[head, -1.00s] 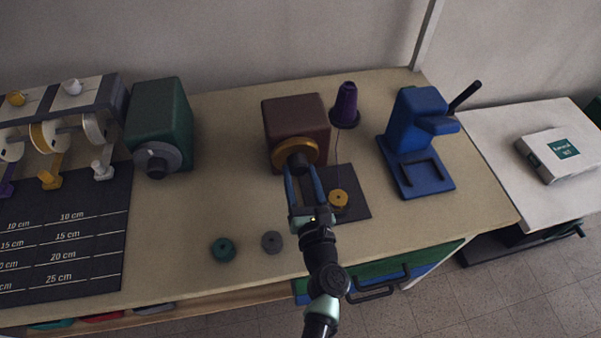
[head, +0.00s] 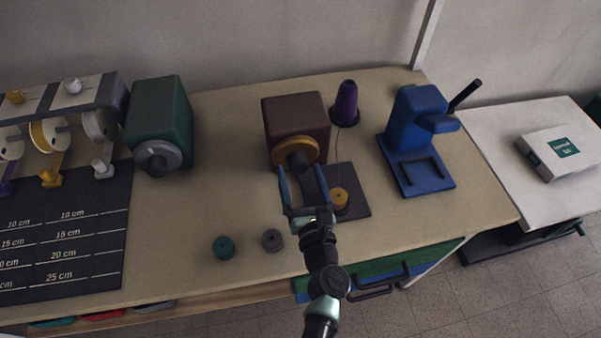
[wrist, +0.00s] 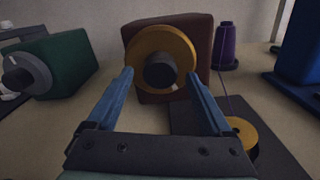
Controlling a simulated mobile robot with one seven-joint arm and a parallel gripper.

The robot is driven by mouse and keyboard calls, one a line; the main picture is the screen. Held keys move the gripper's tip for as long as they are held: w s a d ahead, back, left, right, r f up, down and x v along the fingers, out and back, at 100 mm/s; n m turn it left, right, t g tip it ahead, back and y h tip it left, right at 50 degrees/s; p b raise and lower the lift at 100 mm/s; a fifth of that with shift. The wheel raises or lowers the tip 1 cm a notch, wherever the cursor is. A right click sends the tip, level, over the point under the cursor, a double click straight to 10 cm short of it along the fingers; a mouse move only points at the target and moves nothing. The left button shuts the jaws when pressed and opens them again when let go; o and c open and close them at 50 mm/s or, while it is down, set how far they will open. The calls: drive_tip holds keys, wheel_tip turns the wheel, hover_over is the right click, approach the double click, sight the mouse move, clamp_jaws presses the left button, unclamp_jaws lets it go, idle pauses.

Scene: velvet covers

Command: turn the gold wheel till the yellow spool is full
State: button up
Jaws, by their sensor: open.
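The gold wheel (head: 296,150) is on the front of a dark maroon box and has a dark hub knob (head: 299,160). In the wrist view the gold wheel (wrist: 160,52) and its knob (wrist: 160,72) lie straight ahead between my fingertips. My gripper (head: 300,172) is open and empty, just in front of the knob; it also shows in the wrist view (wrist: 160,78). The yellow spool (head: 339,197) sits on a dark mat right of the gripper, also low right in the wrist view (wrist: 243,135). A thin thread runs from the purple cone (head: 346,102) toward it. How full it is I cannot tell.
A green box with a grey wheel (head: 160,125) stands left. A blue press (head: 418,140) stands right. Green (head: 223,247) and grey (head: 272,240) spools lie near the table's front edge. A rack of reels (head: 60,125) and a marked black mat (head: 65,235) fill the left.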

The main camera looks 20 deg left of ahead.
drive_tip(key=v, duration=1.2)
drive_tip(key=shift+s+d, duration=0.15)
drive_tip(key=shift+s, duration=0.05)
drive_tip(key=w+r+n+t+h+p, duration=0.1)
drive_tip(key=w+r+n, duration=0.3)
drive_tip(key=r+n, duration=0.6)
drive_tip(key=w+d+r+n+t+p, duration=0.1)
drive_tip(key=w+r+n, duration=0.35)
drive_tip(key=r, duration=0.95)
drive_tip(key=w+r+n+t+h+p, duration=0.1)
drive_tip(key=w+r+n, duration=0.3)
drive_tip(key=r+n, duration=0.6)
drive_tip(key=s+d+r+n+t+h, duration=0.2)
drive_tip(key=s+r+t, duration=0.1)
drive_tip(key=r, duration=0.7)
drive_tip(key=s+d+r+n+t+h+p, duration=0.1)
drive_tip(key=s+r, duration=0.4)
drive_tip(key=r, duration=0.5)
drive_tip(key=s+d+r+n+t+h, duration=0.4)
drive_tip(key=s+r+t+h, duration=0.1)
drive_tip(key=r, duration=0.5)
drive_tip(key=shift+d, duration=0.15)
